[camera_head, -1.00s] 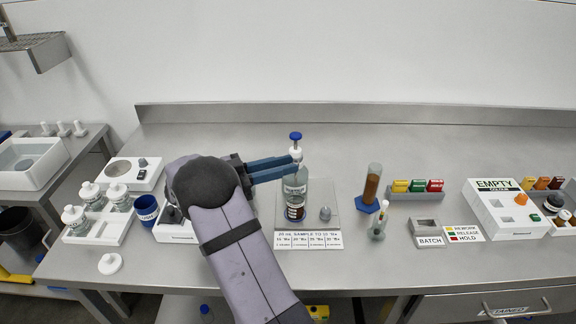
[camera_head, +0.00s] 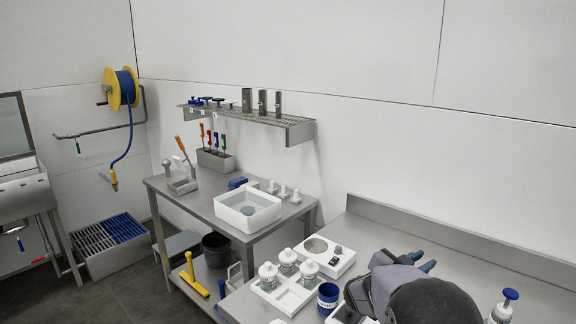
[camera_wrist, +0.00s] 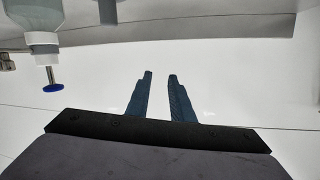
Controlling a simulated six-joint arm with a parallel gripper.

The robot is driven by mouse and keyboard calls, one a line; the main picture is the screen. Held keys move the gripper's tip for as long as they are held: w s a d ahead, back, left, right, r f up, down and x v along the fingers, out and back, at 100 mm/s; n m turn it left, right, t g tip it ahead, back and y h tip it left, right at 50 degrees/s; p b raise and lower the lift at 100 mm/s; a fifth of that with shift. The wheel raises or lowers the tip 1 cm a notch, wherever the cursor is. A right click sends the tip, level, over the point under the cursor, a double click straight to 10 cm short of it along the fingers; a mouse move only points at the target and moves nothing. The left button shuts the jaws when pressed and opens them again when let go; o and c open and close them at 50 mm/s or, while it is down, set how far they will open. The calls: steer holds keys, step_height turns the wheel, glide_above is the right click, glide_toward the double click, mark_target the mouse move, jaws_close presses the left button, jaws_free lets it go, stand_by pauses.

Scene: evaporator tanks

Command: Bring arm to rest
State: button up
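My gripper (camera_head: 427,261) is at the lower right of the head view, above the bench. In the wrist view its two blue fingers (camera_wrist: 161,80) stand apart with nothing between them. The bottle with the blue-topped dispenser (camera_head: 503,304) is at the lower right edge of the head view, to the right of my arm and apart from the fingers. It also shows upside down at the top left of the wrist view (camera_wrist: 46,42). Most of my arm is cut off by the lower edge of the head view.
A white tray (camera_head: 265,294) of white-capped jars, a blue cup (camera_head: 328,296) and a white device (camera_head: 338,262) stand left of my arm. A side table carries a white basin (camera_head: 228,212). A wall shelf (camera_head: 300,127) hangs above it. The bench behind my gripper is clear.

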steer(key=w+a+f+n+t+y+p, duration=0.25)
steer(key=a+n+y, duration=0.45)
steer(key=a, duration=0.6)
steer(key=s+a+f+n+g+y, duration=0.3)
steer(key=s+a+f+y, duration=0.25)
steer(key=s+a, duration=0.35)
steer(key=s+a+f+n+g+p, duration=0.1)
steer(key=s+g, duration=0.3)
steer(key=s, duration=0.8)
steer(key=s+a+f+n+g+p, duration=0.1)
steer(key=s+f+n+g, duration=0.1)
steer(key=s, duration=1)
steer(key=shift+s+f+g+y, duration=0.25)
steer(key=shift+f+g+y, duration=0.15)
steer(key=shift+g, duration=0.65)
steer(key=shift+f, duration=0.1)
step_height(320, 180, down, 8)
steer(key=b, duration=0.8)
